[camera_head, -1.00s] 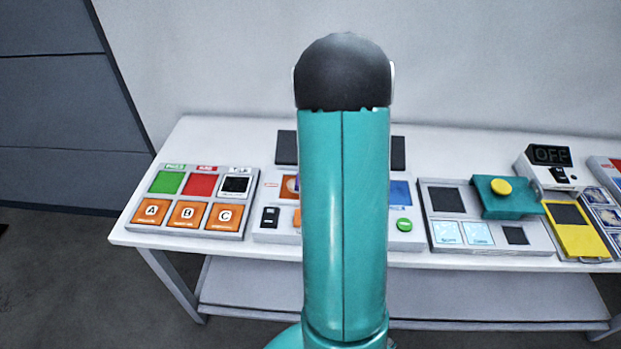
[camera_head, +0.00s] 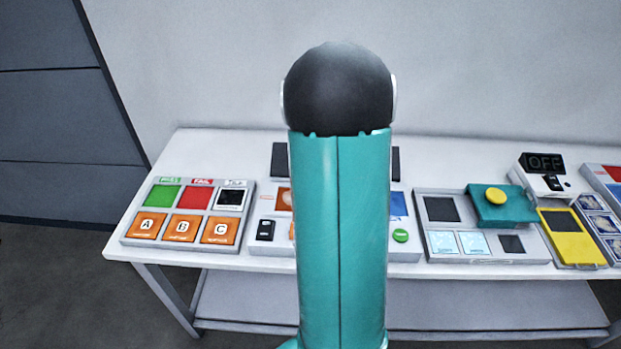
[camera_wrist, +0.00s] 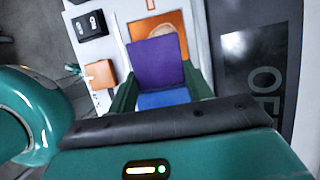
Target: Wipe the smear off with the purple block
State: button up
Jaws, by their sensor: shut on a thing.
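The purple block (camera_wrist: 157,62) is held between the two green fingers of my gripper (camera_wrist: 159,75) in the wrist view. Beyond it is an orange panel (camera_wrist: 141,27) with a pale tan smear (camera_wrist: 163,31), partly hidden by the block. The block overlaps the panel's lower part in this view; I cannot tell whether it touches. A blue patch shows below the block between the fingers. In the head view my arm hides the gripper and block; only the orange panel's left edge (camera_head: 283,198) shows.
The white table (camera_head: 118,243) carries a panel with A, B and C tiles (camera_head: 181,229) at left. A teal box with a yellow knob (camera_head: 495,203) and an OFF display (camera_head: 544,162) stand at right. A dark OFF panel (camera_wrist: 262,60) is beside the orange panel.

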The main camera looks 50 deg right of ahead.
jog(key=shift+r, duration=1.5)
